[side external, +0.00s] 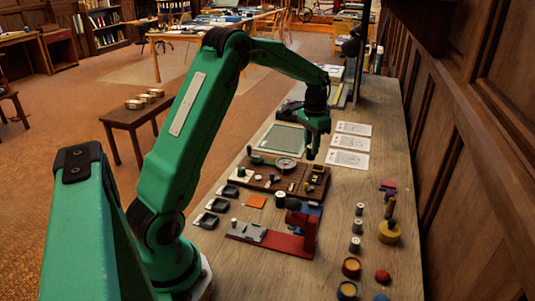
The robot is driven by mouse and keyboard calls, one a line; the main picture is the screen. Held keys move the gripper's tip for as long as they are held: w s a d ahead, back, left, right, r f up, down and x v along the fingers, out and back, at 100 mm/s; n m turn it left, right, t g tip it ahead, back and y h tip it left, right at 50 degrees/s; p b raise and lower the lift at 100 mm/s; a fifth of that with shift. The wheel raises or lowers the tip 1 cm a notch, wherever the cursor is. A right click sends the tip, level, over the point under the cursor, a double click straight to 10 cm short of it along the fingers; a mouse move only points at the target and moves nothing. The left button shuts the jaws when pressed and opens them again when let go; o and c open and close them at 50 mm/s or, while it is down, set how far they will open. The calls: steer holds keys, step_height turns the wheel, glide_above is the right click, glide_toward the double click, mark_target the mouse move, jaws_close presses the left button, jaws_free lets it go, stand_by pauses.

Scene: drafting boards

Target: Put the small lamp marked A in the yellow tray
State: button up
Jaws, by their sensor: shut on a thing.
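My gripper (313,148) is over the far right end of the brown board (262,182), pointing down. It is shut on a small dark thing that is mostly hidden by the jaws. I cannot tell if this is the lamp marked A, as no letter is readable at this size. No yellow tray can be made out for certain. Three small dark trays (217,204) lie in a row at the left edge of the bench, with pale or grey insides.
The brown board carries a round dial (286,164) and small parts. A red stand (302,228) is in front. Several grey-topped cylinders (357,226) and a yellow-based post (389,232) stand to the right. White sheets (347,159) lie beyond. A dark upright post (358,70) rises behind.

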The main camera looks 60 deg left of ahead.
steer(key=w+a+f, duration=0.1)
steer(key=w+a, duration=0.1)
steer(key=w, duration=0.3)
steer(key=shift+w+a+f, duration=0.25)
steer(key=shift+a+f, duration=0.1)
steer(key=shift+f, duration=0.15)
steer(key=shift+f, duration=2)
steer(key=shift+f, duration=0.8)
stand_by(1.0)
steer(key=o, duration=1.4)
steer(key=shift+r, duration=3.5)
